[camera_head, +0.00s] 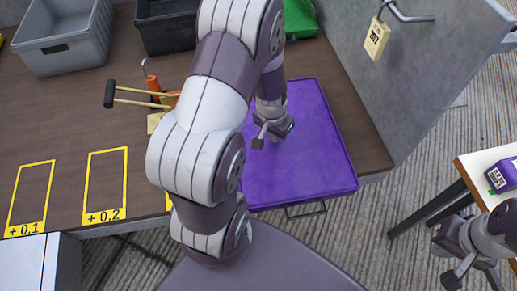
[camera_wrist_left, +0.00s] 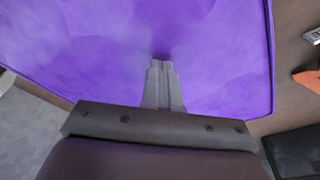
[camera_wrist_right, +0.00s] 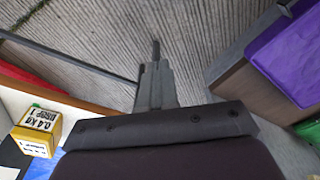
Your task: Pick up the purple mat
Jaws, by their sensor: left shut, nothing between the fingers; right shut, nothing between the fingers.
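The purple mat (camera_head: 315,145) lies flat on the right end of the brown table, its front right part reaching the table's edge. My left arm crosses over its left side and hides part of it. My left gripper (camera_head: 262,138) is shut and empty, pointing down over the mat's left half. In the left wrist view the purple mat (camera_wrist_left: 80,50) fills most of the picture and the shut fingers (camera_wrist_left: 161,68) are very close to its surface; I cannot tell if they touch. My right gripper (camera_head: 460,274) is shut and empty, off the table at the lower right. The right wrist view shows the mat's edge (camera_wrist_right: 290,60).
A grey bin (camera_head: 65,45) and a black bin (camera_head: 165,25) stand at the back left. Orange-handled tools (camera_head: 154,88) lie left of my arm. A grey panel (camera_head: 410,70) rises along the table's right side. A white table (camera_head: 485,165) with a purple box (camera_head: 503,176) stands right.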

